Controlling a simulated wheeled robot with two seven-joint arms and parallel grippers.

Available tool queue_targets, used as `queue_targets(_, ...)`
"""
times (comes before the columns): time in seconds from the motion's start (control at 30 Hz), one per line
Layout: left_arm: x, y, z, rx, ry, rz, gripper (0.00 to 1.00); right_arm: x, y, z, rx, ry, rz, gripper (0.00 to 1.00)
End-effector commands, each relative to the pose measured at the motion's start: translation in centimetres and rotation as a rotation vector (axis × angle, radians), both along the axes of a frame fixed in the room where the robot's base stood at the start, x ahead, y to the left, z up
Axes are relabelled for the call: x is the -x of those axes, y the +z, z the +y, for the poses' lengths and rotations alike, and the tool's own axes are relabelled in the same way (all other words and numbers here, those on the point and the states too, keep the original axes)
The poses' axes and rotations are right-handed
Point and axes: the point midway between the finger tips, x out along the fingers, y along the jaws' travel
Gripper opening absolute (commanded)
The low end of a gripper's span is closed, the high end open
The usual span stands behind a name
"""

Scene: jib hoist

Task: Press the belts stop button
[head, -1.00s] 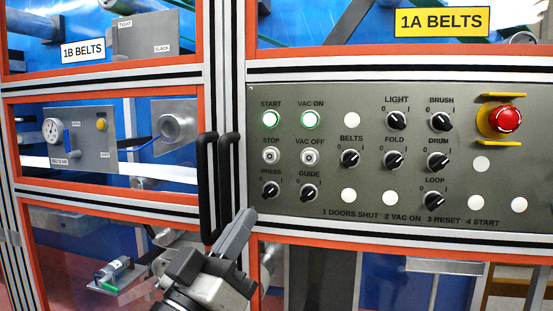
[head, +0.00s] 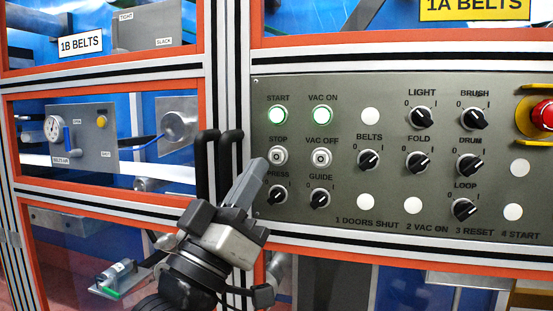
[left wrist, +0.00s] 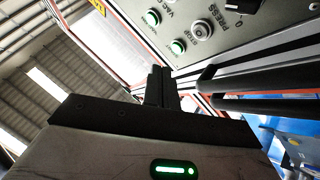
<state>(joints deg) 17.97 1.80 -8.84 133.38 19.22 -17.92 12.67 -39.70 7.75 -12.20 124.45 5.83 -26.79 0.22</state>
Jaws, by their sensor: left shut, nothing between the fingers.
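The stop button (head: 278,156) is a round pale metal button labelled STOP, on the grey control panel (head: 390,195) under the green-lit start button (head: 277,115). It also shows in the left wrist view (left wrist: 201,30). My left gripper (head: 260,168) is shut and empty, its fingertips just left of and slightly below the stop button in the head view. In the left wrist view its fingertips (left wrist: 161,75) appear apart from the button. The depth gap to the panel is hard to tell. My right gripper is not in view.
Two black door handles (head: 206,165) stand out just left of the panel, close to my left gripper. The vac off button (head: 322,157) and the press knob (head: 277,195) sit near the stop button. A red emergency button (head: 545,115) is at the right edge.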

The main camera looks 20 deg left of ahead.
Motion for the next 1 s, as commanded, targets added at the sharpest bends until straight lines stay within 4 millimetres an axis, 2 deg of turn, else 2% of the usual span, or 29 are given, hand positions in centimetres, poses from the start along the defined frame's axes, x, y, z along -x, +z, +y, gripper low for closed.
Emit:
queue_targets(0.2,-3.2,-0.1,-0.1,-0.001,0.002,-0.001,0.00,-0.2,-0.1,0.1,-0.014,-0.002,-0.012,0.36)
queue_targets(0.4,-5.2,0.1,-0.2,0.000,0.001,-0.001,0.00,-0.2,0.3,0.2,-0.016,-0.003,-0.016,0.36)
queue_targets(0.6,-6.0,0.0,-0.2,-0.001,0.001,0.000,0.00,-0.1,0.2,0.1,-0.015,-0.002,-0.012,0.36)
queue_targets(1.0,-6.1,0.0,-0.2,-0.001,0.001,0.000,0.00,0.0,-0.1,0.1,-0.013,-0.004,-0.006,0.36)
